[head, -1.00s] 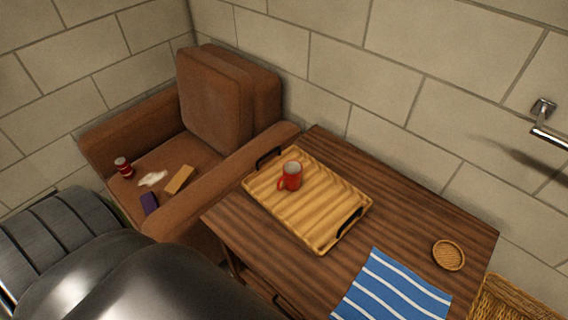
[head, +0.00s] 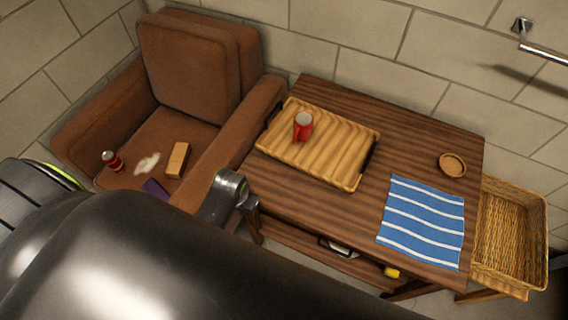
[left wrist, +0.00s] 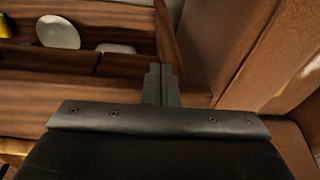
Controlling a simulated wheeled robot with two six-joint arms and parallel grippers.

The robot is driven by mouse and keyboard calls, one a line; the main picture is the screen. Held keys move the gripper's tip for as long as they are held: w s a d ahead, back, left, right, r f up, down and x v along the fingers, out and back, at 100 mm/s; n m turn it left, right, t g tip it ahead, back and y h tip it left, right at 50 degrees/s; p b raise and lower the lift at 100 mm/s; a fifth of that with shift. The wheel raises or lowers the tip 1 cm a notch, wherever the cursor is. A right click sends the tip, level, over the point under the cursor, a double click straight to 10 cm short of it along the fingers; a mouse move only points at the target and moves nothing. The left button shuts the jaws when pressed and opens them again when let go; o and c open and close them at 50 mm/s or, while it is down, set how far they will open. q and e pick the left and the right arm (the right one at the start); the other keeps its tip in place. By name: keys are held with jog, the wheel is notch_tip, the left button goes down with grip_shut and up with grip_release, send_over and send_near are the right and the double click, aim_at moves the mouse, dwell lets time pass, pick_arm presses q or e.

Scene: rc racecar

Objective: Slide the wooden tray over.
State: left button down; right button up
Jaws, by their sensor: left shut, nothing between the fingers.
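The wooden tray (head: 345,162) lies flat on the left part of the brown table (head: 330,205), with a dark handle at each short end. My right gripper is not in view.
A brown armchair (head: 190,62) with a can (head: 112,161) and small items stands close left of the table. A blue striped cloth (head: 423,222) and a small woven coaster (head: 452,165) lie right of the tray. A wicker basket (head: 541,245) stands at the table's right.

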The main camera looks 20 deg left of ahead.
pick_arm(q)
jog(key=shift+g, duration=0.3)
jog(key=w+d+r, duration=0.1)
jog(key=w, duration=0.1)
jog(key=w+d+r, duration=0.1)
jog(key=w+r, duration=0.1)
jog(key=w+d+r, duration=0.1)
jog(key=w+r, duration=0.1)
jog(key=shift+d+r, duration=0.1)
jog(key=shift+d, duration=0.2)
jog(key=m+g+p, duration=0.1)
send_near(293, 173)
jog(key=s+a+r, duration=0.1)
jog(key=s+r, duration=0.2)
jog(key=s, duration=0.1)
jog(key=shift+h, duration=0.4)
notch_tip(293, 173, down, 9)
jog(key=shift+w+r+b, duration=0.15)
jog(key=shift+r+b, duration=0.05)
jog(key=shift+b, duration=0.3)
jog(key=w, duration=0.2)
jog(key=shift+w+d+f, duration=0.1)
jog(key=shift+w+f, duration=0.2)
jog(key=shift+f, duration=0.1)
jog(key=shift+w, duration=0.75)
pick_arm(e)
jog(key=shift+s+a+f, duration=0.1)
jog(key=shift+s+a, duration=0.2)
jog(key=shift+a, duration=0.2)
